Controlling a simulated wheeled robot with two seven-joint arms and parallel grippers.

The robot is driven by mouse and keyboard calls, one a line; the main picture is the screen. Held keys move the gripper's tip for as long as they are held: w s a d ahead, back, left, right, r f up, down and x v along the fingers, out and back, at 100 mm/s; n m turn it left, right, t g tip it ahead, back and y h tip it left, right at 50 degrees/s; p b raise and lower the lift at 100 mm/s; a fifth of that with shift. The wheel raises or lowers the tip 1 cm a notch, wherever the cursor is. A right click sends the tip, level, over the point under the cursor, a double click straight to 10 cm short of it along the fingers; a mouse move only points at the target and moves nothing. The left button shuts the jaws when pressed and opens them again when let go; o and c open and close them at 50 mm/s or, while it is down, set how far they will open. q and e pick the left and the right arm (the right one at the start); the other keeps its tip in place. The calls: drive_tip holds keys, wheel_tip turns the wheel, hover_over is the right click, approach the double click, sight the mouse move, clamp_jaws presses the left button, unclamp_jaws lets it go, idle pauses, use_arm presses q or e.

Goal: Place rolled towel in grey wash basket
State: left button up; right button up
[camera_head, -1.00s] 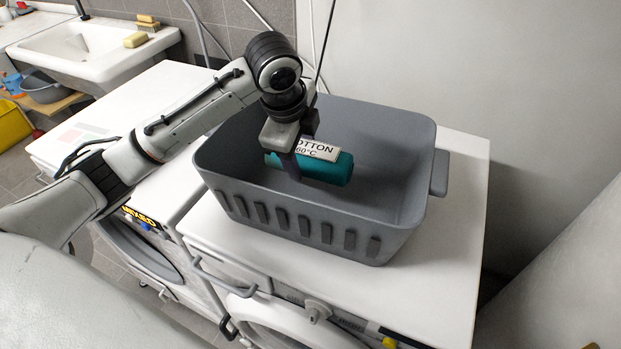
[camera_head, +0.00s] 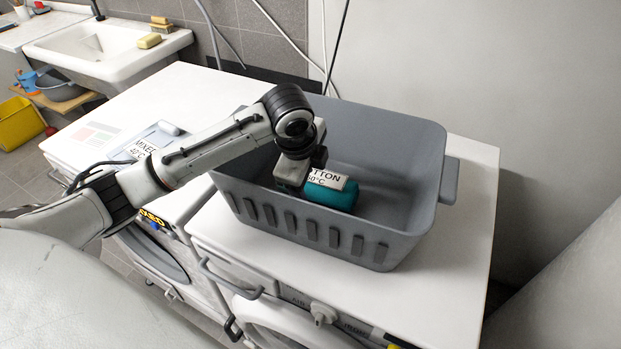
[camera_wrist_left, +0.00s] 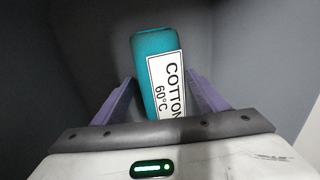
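The rolled towel (camera_head: 333,194) is teal with a white "COTTON 60°C" label. It lies low inside the grey wash basket (camera_head: 400,237), near the front wall. My left gripper (camera_head: 293,176) reaches down into the basket at the towel's left part and hides some of it. In the left wrist view the towel (camera_wrist_left: 153,44) sits slightly askew between the two purple fingers of my left gripper (camera_wrist_left: 160,78). The fingers look open, with narrow dark gaps beside the towel. My right gripper is not in view.
The basket stands on a white machine top (camera_head: 470,215). A sink (camera_head: 100,50) is at the back left. A wall stands behind. The basket's right part is free.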

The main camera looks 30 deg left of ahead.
use_arm(q)
drive_tip(key=shift+r, duration=0.1)
drive_tip(key=v, duration=1.2)
